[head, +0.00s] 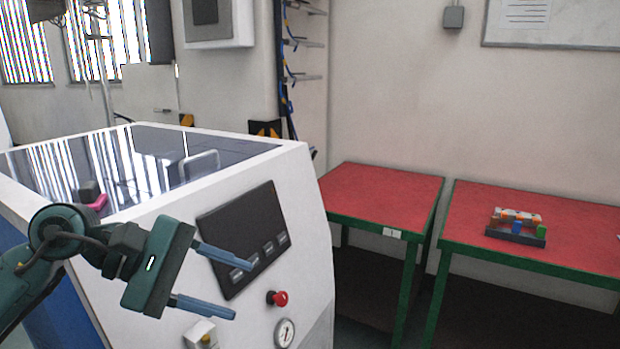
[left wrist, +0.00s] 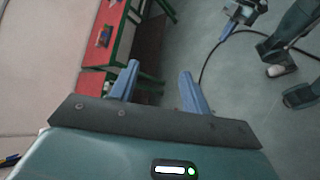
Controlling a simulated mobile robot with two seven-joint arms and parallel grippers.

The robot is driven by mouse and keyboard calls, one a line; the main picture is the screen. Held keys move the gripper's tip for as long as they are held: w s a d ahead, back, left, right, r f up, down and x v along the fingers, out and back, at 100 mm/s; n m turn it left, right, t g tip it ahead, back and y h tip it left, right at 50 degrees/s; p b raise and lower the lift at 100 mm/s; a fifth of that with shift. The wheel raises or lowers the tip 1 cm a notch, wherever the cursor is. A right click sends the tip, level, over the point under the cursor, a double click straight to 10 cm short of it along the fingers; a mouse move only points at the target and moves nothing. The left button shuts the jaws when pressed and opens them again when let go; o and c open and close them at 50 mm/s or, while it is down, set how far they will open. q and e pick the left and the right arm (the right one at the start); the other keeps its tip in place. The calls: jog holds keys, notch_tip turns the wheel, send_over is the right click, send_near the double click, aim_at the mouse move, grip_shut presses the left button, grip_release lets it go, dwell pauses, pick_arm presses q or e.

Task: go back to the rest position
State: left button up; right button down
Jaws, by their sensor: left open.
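My left gripper (head: 245,288) is at the lower left of the head view, in front of the white machine's front panel. Its two blue fingers are apart with nothing between them. It also shows open and empty in the left wrist view (left wrist: 159,70). The white machine (head: 160,235), apparently the gas generator, has a dark display panel (head: 245,238), a red knob (head: 278,298) and a round gauge (head: 285,332). At the top right of the left wrist view, a small blue-fingered part (left wrist: 230,28) looks like my right gripper, too small to read its jaws.
Two red-topped tables with green frames, the nearer one (head: 375,195) and the right one (head: 580,225), stand against the wall. A dark rack with coloured pieces (head: 515,235) sits on the right one.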

pick_arm(q)
jog(key=s+d+n+h, duration=0.2)
jog(key=d+n+h, duration=0.35)
jog(key=n, duration=0.25)
jog(key=w+a+f+m+t+y+p, duration=0.1)
jog(key=a+f+m+t+y, duration=0.15)
jog(key=f+m+t, duration=0.6)
jog(key=w+a+f+m+t+y+p, duration=0.1)
jog(key=a+f+m+t+y, duration=0.2)
jog(key=m, duration=1.1)
jog(key=w+a+f+m+t+y+p, duration=0.1)
jog(key=f+m+t+y, duration=0.35)
jog(key=m, duration=0.65)
jog(key=s+f+n+g+y, duration=0.2)
jog(key=s+f+n+g, duration=0.2)
jog(key=f, duration=0.5)
jog(key=s+f+n+g+y, duration=0.2)
jog(key=s+f+n+g, duration=0.2)
jog(key=s+f+n, duration=0.5)
jog(key=shift+a, duration=0.45)
jog(key=shift+s+r+n, duration=0.1)
jog(key=shift+n, duration=0.15)
